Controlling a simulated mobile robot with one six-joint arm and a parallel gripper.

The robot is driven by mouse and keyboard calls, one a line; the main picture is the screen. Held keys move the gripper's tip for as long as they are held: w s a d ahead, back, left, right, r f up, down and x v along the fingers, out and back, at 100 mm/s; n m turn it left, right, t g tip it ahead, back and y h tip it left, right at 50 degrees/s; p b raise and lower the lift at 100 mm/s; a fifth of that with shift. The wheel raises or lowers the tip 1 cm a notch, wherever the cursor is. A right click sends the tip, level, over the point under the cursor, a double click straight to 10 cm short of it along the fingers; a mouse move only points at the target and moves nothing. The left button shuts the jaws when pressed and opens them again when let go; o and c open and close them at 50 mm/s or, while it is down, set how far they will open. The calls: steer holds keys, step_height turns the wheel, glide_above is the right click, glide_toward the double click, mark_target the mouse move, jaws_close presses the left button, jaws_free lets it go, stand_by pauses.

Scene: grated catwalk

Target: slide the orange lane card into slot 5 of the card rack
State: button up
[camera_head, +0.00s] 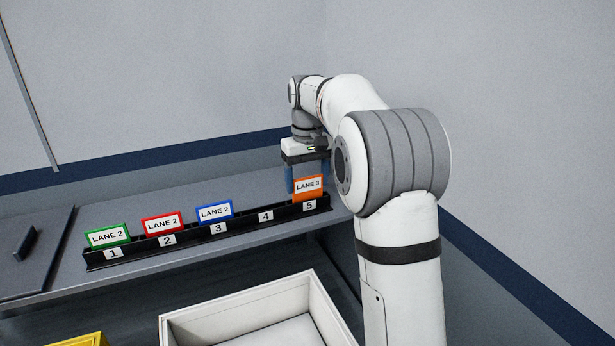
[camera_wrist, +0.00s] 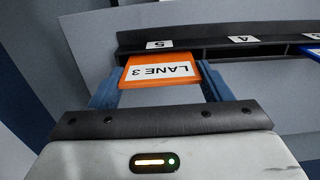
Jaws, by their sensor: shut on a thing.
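The orange lane card (camera_head: 308,187), marked LANE 3, is upright at slot 5 of the black card rack (camera_head: 160,254). Its lower edge meets the rack's front wall; I cannot tell how deep it sits. My gripper (camera_head: 306,178) is above the rack's right end, shut on the card with its blue fingers at the card's two sides. In the wrist view the card (camera_wrist: 160,72) appears upside down between the fingers, in line with the label 5 (camera_wrist: 159,44). The fingers and the hand hide what is behind the card.
Green (camera_head: 107,236), red (camera_head: 163,223) and blue (camera_head: 214,211) cards marked LANE 2 stand in slots 1, 2 and 3. Slot 4 (camera_head: 265,216) is empty. A white open bin (camera_head: 250,300) is below in front. A yellow object (camera_head: 78,340) shows at the bottom left.

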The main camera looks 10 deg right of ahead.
steer(key=shift+f+b, duration=0.3)
steer(key=shift+f, duration=0.35)
steer(key=o, duration=2.1)
steer(key=shift+o, duration=0.2)
steer(key=shift+r, duration=0.15)
steer(key=shift+r+p, duration=1.3)
steer(key=shift+r, duration=2.55)
